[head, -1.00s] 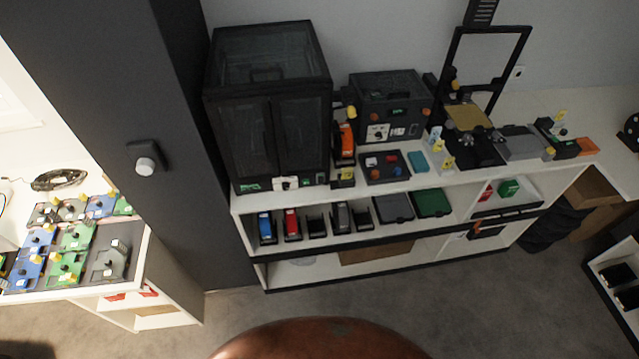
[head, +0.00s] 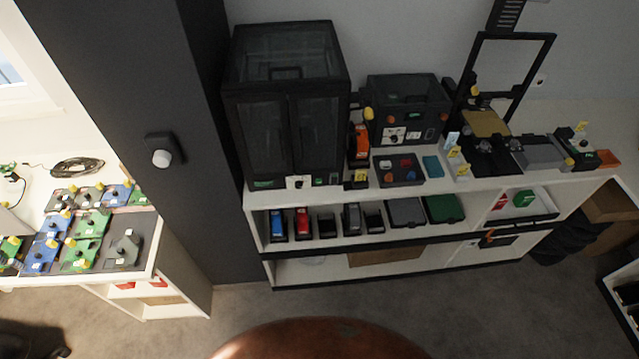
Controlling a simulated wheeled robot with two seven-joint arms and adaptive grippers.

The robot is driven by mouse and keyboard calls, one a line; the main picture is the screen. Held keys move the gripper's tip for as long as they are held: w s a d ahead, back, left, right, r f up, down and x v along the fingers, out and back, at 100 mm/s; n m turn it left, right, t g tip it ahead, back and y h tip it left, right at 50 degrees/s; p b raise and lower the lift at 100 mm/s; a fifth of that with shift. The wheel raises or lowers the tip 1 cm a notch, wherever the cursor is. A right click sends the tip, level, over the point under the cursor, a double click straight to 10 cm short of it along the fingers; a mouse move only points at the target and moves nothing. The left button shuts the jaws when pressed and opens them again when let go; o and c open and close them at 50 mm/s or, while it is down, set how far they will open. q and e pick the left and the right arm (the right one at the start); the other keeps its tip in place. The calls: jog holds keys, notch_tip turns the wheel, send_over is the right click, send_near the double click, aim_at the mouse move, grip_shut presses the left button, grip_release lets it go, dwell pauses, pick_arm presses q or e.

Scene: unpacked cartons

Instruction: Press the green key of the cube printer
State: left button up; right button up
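A small black box-shaped printer (head: 404,93), which looks like the cube printer, stands on the white shelf top between a tall black enclosure and an open-frame printer. Its front has a small green mark (head: 415,114), a white control panel (head: 393,135) and an orange spot at the right. The front details are too small to tell which part is the green key. Neither of my grippers is in view.
The tall black enclosure (head: 286,105) stands left of it, the open-frame printer (head: 487,122) right. A dark tray (head: 398,179) with small coloured parts lies in front. A dark pillar (head: 150,100) separates a left table with coloured boards. Grey floor (head: 400,305) is clear before the shelf.

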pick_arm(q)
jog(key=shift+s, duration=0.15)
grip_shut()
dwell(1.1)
